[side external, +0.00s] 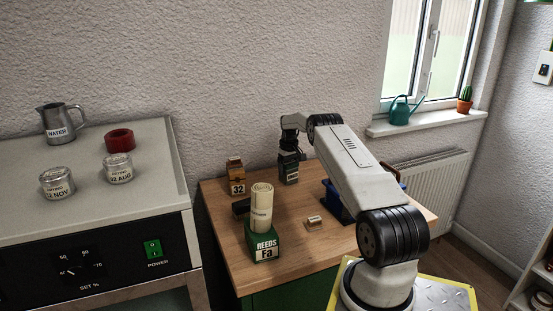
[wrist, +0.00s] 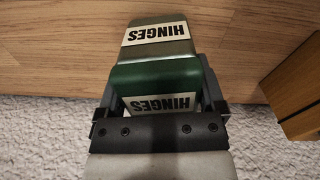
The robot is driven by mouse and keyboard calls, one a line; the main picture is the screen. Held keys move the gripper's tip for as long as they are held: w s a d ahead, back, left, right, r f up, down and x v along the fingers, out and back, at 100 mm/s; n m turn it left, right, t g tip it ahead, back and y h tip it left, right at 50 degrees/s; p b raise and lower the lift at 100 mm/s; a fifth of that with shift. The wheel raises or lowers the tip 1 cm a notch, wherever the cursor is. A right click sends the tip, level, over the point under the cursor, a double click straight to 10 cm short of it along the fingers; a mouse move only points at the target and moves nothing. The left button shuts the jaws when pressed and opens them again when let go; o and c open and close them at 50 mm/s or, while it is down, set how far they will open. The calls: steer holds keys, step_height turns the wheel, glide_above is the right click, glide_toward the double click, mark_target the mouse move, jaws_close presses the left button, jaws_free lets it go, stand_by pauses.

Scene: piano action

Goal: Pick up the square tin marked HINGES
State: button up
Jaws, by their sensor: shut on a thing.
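The square tin marked HINGES (side external: 289,172) is dark green with a pale label, near the back edge of the wooden worktop in the side view. In the wrist view the tin (wrist: 155,75) shows HINGES in black on white labels on two of its faces. My gripper (side external: 290,150) is above and around the tin, with one finger on each side of it. In the wrist view my gripper (wrist: 158,88) is shut on the tin. I cannot tell whether the tin's base touches the worktop.
An orange-brown box marked 32 (side external: 236,176) stands left of the tin. A green REEDS box (side external: 264,245) with a cream roll (side external: 261,208) stands in front. A small block (side external: 314,223) lies on the worktop (side external: 290,255). A blue bin (side external: 335,200) is partly behind my arm.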

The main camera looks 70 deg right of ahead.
mark_target(289, 162)
steer(key=shift+r, duration=0.1)
steer(key=shift+r, duration=1.6)
steer(key=shift+s+a+r, duration=0.3)
steer(key=shift+a+r, duration=0.05)
steer(key=shift+r, duration=0.15)
steer(key=shift+s+a+r, duration=0.3)
steer(key=shift+r, duration=0.2)
steer(key=s+a+r, duration=0.7)
steer(key=s+a, duration=0.1)
steer(key=a, duration=0.1)
steer(key=shift+r, duration=0.35)
steer(key=shift+s, duration=0.1)
